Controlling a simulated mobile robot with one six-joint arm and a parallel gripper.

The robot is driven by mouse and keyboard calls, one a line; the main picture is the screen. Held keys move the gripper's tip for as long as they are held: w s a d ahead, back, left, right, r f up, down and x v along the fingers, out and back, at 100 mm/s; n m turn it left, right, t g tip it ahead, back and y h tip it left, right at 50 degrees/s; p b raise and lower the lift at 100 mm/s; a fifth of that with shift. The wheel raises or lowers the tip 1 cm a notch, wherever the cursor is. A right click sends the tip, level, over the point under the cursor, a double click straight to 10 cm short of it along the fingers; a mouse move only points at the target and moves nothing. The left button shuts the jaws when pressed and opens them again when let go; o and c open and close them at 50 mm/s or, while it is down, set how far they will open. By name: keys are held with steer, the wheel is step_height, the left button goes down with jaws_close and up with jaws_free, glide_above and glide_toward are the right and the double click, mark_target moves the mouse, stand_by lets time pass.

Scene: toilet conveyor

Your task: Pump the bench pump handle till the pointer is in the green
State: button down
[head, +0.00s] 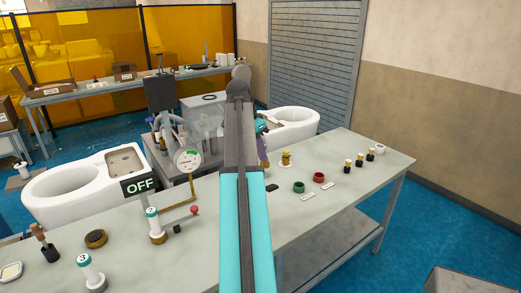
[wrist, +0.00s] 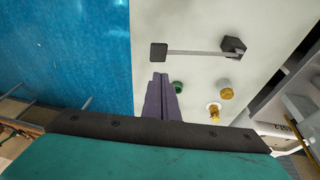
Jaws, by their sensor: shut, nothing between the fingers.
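A round white gauge (head: 187,158) with a green zone at its right side stands on a brown pipe at the bench's back edge. Its pointer is too small to read. A lever with a red ball end (head: 195,210) is near the pipe's foot. A grey bar (wrist: 195,52) with a black square end (wrist: 158,52) runs from a black block (wrist: 233,46) in the wrist view; I cannot tell which is the pump handle. My gripper (wrist: 162,98) is shut and empty above the bench, apart from the bar. In the head view my arm mostly hides it.
On the bench (head: 330,240) are a green ring (head: 299,187), a red ring (head: 318,177), a brass fitting (head: 286,158) and several small bottles. Toilets (head: 85,185) stand behind.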

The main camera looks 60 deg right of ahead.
steer(key=p, duration=0.2)
glide_toward(272, 186)
steer(key=shift+s+d+f, duration=0.15)
steer(key=shift+d+f, duration=0.3)
steer(key=shift+d, duration=0.3)
steer(key=shift+s+a+f+p, duration=0.1)
steer(key=shift+s+f+p, duration=0.2)
steer(key=shift+f, duration=0.45)
steer(key=shift+s+a+f+p, duration=0.1)
steer(key=shift+f+p, duration=0.35)
steer(key=shift+f, duration=0.3)
steer(key=shift+s+f+p, duration=0.2)
steer(key=shift+f+p, duration=0.15)
steer(key=shift+f, duration=0.4)
steer(key=shift+f, duration=0.15)
